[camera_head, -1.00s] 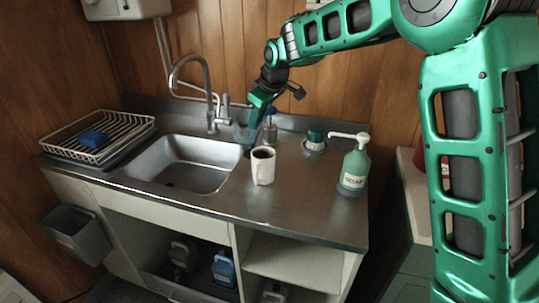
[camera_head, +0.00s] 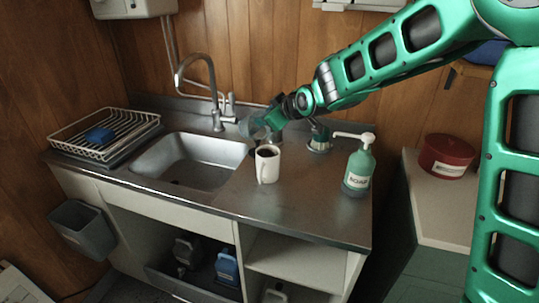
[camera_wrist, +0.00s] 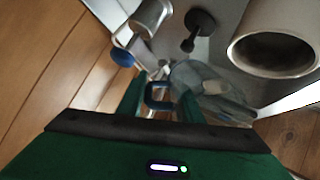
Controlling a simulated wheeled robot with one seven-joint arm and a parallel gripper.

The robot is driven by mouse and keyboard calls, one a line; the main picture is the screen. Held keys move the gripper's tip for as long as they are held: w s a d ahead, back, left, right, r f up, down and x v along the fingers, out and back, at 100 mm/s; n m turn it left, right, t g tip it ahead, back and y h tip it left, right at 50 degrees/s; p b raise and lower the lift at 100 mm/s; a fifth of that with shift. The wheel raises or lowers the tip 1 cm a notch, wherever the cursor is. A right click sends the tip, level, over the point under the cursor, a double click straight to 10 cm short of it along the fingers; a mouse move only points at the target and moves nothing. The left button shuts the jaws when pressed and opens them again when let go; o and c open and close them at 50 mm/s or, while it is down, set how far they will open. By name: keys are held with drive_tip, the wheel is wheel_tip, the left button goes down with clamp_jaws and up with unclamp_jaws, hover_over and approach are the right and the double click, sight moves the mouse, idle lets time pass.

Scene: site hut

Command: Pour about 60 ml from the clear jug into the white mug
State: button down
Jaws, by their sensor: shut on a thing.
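The white mug (camera_head: 268,171) stands upright on the metal counter, right of the sink, and looks dark inside. In the wrist view the mug (camera_wrist: 243,62) is at the upper right, its dark inside showing. My gripper (camera_wrist: 158,103) is shut on the blue handle of the clear jug (camera_wrist: 212,88). In the head view my gripper (camera_head: 268,122) is behind and above the mug, with the jug (camera_head: 247,127) just to its left. The jug looks tilted in the wrist view, with its far end below the mug in the picture. The liquid level cannot be made out.
The sink (camera_head: 190,160), tap (camera_head: 217,105) and dish rack (camera_head: 105,135) are to the left. The front right counter is clear.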

drive_tip(key=shift+s+d+r+t+y+p, duration=0.15)
drive_tip(key=shift+r+t+y+p, duration=0.1)
drive_tip(key=shift+r+t, duration=0.25)
drive_tip(key=shift+s+r+t+y+p, duration=0.15)
drive_tip(key=shift+r+t+y+p, duration=0.15)
drive_tip(key=shift+t, duration=0.3)
idle(0.7)
